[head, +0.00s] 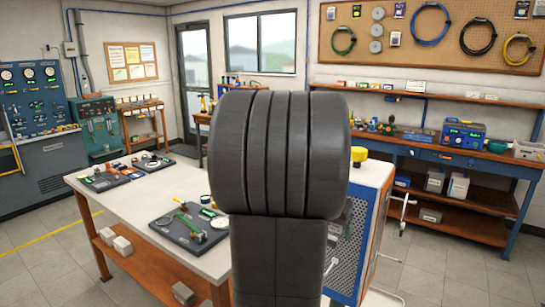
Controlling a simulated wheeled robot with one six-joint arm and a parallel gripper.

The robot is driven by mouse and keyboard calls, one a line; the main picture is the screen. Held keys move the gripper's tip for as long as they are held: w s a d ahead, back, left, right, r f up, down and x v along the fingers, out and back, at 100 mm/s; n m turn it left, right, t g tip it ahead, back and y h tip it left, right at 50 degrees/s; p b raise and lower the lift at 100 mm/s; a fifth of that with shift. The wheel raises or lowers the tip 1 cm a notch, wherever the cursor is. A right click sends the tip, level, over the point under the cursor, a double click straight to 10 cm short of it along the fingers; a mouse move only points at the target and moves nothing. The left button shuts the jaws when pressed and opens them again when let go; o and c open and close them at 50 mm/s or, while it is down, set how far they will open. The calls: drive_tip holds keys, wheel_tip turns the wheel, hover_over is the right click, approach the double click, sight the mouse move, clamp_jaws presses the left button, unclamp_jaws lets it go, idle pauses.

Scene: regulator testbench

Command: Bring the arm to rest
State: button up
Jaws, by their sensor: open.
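A large dark grey, ribbed joint of my arm (280,155) stands upright in the middle of the head view, with a straight link below it running out of the bottom edge. It hides part of the workbench and the room behind it. My gripper is not visible in this view. No held object shows.
A white-topped workbench (160,262) with trays of parts stands left of and behind my arm. A blue cabinet with perforated panel (345,258) is close on the right. A blue-framed bench (460,158) lines the right wall. Grey floor (420,265) is open at right.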

drive_tip(key=shift+s+a+r, duration=0.2)
drive_tip(key=shift+s+r, duration=0.1)
drive_tip(key=shift+s, duration=0.05)
